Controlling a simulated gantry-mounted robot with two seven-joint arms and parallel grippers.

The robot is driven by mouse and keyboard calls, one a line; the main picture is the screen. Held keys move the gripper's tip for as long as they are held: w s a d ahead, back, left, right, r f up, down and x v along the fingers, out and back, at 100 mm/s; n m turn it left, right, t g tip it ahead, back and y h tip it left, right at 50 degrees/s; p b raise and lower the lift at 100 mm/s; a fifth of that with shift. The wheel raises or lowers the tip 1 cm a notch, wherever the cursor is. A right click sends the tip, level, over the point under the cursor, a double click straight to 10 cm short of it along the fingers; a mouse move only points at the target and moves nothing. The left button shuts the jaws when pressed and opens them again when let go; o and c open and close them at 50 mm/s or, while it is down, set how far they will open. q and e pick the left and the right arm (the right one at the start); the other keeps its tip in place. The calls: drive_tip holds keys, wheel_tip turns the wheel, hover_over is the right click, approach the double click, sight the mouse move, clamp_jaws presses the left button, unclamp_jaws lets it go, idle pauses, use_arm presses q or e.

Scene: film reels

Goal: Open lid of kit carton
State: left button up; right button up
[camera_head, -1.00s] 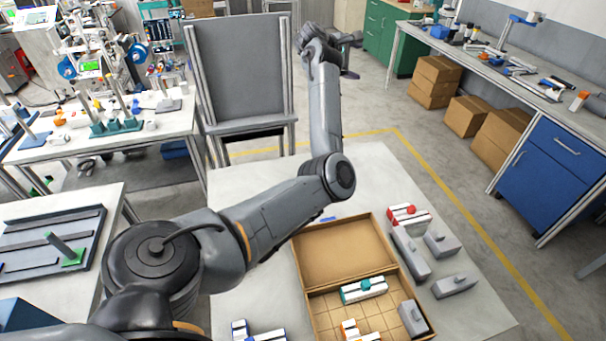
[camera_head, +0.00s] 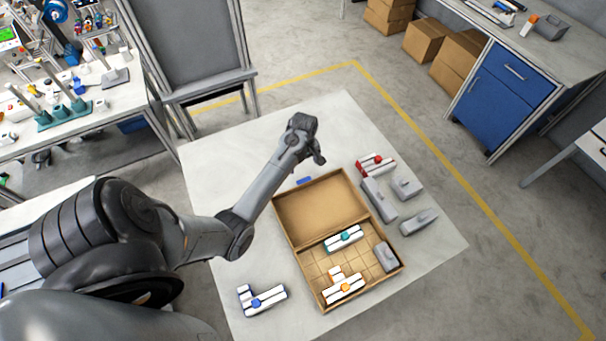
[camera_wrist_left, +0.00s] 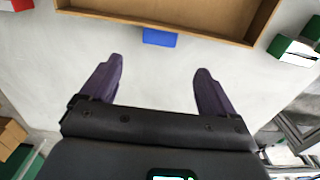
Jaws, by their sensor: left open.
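The kit carton (camera_head: 312,284) stands on the pale table. Its brown lid (camera_head: 322,205) is folded back, showing its inside; a blue tab (camera_head: 304,180) sits at the lid's far edge. The lower part of the carton holds a white piece with a teal knob (camera_head: 343,239), a white piece with an orange knob (camera_head: 344,288) and a grey block (camera_head: 387,257). My left gripper (camera_head: 318,158) is above the table just beyond the lid. In the left wrist view the left gripper (camera_wrist_left: 159,66) is open and empty, with the blue tab (camera_wrist_left: 160,37) ahead between its fingers, apart from them.
Right of the carton lie a red-and-white piece (camera_head: 375,165) and several grey blocks (camera_head: 378,199). A white piece with a blue knob (camera_head: 262,302) lies left of it. The table (camera_head: 235,160) is clear at its far left. A grey panel rack (camera_head: 190,45) stands behind.

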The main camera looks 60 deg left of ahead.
sight(304, 180)
use_arm(q)
wheel_tip(304, 180, down, 10)
drive_tip(key=shift+r+b, duration=0.1)
drive_tip(key=shift+b, duration=0.4)
drive_tip(key=c, duration=1.5)
drive_tip(key=r+y+p, duration=0.1)
drive_tip(key=r+p, duration=0.1)
drive_tip(key=p, duration=0.1)
drive_tip(key=r+p, duration=0.3)
drive_tip(key=d+r+y+p, duration=0.1)
drive_tip(key=r+p, duration=0.1)
drive_tip(key=p, duration=0.2)
drive_tip(key=shift+r+y, duration=0.2)
drive_tip(key=shift+y, duration=0.1)
drive_tip(key=shift+d+r+p, duration=0.2)
drive_tip(key=shift+r+p, duration=0.2)
drive_tip(key=shift+p, duration=0.25)
